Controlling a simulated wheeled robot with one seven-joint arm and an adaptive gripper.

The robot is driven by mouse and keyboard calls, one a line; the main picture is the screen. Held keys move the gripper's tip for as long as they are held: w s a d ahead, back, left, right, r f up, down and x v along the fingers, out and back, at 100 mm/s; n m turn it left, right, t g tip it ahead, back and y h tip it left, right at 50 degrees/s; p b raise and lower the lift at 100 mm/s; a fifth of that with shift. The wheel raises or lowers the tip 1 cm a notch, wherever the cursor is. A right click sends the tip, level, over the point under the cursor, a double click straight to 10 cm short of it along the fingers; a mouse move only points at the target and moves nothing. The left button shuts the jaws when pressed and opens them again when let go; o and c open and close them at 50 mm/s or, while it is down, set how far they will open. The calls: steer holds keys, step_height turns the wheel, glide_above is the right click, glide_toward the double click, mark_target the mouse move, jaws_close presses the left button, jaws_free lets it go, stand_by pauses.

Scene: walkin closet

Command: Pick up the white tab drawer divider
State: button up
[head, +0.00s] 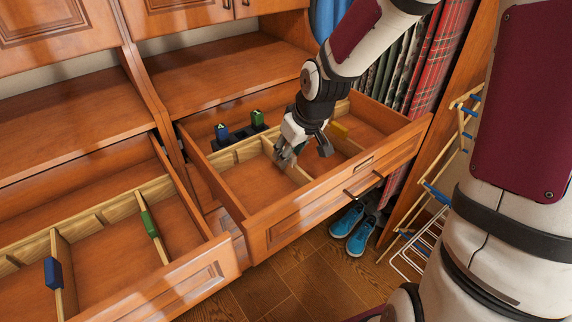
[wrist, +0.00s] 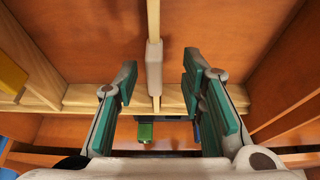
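The white tab drawer divider is a thin wooden strip with a pale tab (wrist: 154,68), standing upright between my fingers in the wrist view. In the head view its strip (head: 299,174) runs forward from under my gripper, and its tab is hidden. My gripper (wrist: 158,88) is open, with one green-padded finger on each side of the divider and visible gaps to both. In the head view my gripper (head: 291,150) reaches down into the open right drawer (head: 262,233).
A yellow tab divider (head: 340,130) stands to the right in the same drawer. Green (head: 257,119) and blue (head: 221,132) tabs stand at its back. The open left drawer (head: 190,275) holds green (head: 149,224) and blue (head: 53,272) tab dividers. Blue shoes (head: 354,228) lie on the floor.

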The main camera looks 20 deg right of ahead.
steer(key=x, duration=0.1)
steer(key=b+x, duration=0.1)
steer(key=x, duration=0.3)
steer(key=shift+w+d+f, duration=0.1)
steer(key=shift+d, duration=0.15)
jaws_close()
